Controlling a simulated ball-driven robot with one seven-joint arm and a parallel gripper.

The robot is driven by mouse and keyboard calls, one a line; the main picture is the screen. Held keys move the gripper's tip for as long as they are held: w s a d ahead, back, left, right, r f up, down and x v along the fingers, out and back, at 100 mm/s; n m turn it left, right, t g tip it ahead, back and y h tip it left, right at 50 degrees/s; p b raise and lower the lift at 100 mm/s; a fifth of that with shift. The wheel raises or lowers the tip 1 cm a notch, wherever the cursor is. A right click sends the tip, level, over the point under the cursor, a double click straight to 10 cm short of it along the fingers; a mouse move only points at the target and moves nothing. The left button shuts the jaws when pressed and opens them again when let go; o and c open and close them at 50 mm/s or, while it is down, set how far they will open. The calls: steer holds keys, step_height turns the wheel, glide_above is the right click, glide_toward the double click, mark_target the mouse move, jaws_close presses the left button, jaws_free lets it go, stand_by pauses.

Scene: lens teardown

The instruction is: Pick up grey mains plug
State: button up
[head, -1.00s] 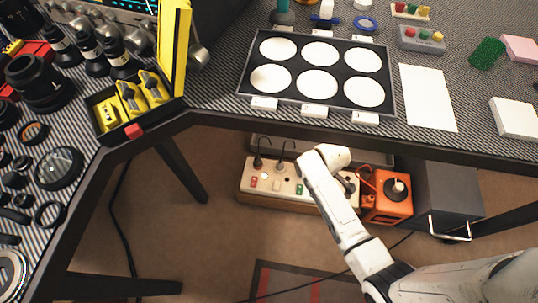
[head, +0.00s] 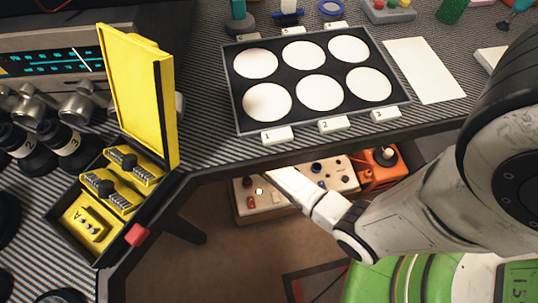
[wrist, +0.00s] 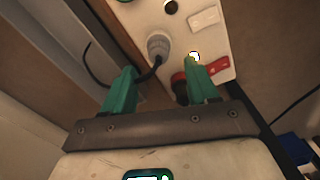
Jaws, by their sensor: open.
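The grey mains plug (wrist: 158,47) sits upright in a pale socket strip (wrist: 215,42) in the wrist view, with a dark cable curving from it. My gripper (wrist: 161,75) has two green fingers spread apart, with nothing between their tips. The plug shows just beyond the gap between the tips, nearer the left finger. In the head view my arm reaches under the table edge to the socket strip (head: 243,214). My fingers and the grey plug cannot be made out there.
A red switch (wrist: 218,67) lies by the right fingertip. An orange box (head: 380,172) stands right of the strip. The table edge overhangs the strip. Above are a black tray (head: 284,75) with white discs and an open yellow case (head: 142,95).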

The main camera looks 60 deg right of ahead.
steer(key=shift+s+d+f+b, duration=0.15)
steer(key=shift+f+b, duration=0.75)
steer(key=shift+f, duration=0.6)
steer(key=shift+s+d+f+b, duration=0.1)
steer(key=shift+f+b, duration=0.75)
steer(key=shift+f, duration=0.6)
jaws_close()
